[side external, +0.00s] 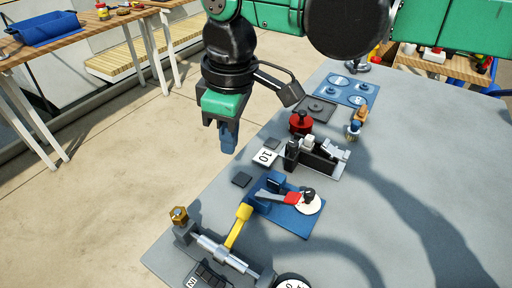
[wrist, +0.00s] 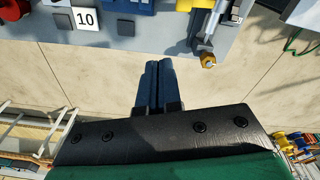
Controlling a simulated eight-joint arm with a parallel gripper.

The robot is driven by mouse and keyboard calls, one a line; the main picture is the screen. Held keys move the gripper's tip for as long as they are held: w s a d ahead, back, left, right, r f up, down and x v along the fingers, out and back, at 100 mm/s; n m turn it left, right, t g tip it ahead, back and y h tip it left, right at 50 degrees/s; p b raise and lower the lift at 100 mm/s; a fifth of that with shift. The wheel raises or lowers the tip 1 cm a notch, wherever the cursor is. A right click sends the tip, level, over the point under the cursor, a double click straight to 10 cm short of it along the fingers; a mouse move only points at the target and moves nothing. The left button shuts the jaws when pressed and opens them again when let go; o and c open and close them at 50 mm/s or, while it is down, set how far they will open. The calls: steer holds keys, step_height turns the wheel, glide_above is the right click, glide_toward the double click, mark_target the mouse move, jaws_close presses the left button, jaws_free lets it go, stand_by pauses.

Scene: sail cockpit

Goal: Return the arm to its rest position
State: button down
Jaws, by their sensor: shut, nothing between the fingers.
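My gripper (side external: 228,140) hangs from my green and black arm in the side external view. Its blue fingers point down, beyond the left edge of the grey table (side external: 420,215), with floor behind them. In the wrist view my gripper (wrist: 158,68) shows two dark blue fingers side by side, closed together with nothing between them. The fingers look clear of the table and its fixtures.
On the table are a red knob (side external: 301,122), a black block with levers (side external: 315,160), a blue plate with a white disc (side external: 292,215), a yellow lever (side external: 238,226) and a "10" card (side external: 265,157). A wooden bench with a blue bin (side external: 45,28) stands at left. Open floor lies between.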

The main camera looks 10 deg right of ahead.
steer(key=w+d+r+m+t, duration=0.1)
steer(key=w+d+r+m, duration=0.15)
steer(key=d, duration=0.65)
steer(key=s+d+f+m+t, duration=0.2)
steer(key=s+d+m, duration=0.2)
steer(key=d, duration=0.6)
steer(key=s+d+f+m+t, duration=0.2)
steer(key=d+m, duration=0.4)
steer(key=d, duration=0.5)
steer(key=shift+s+f+t+h, duration=0.35)
steer(key=shift+s+t, duration=0.25)
steer(key=shift+s, duration=0.55)
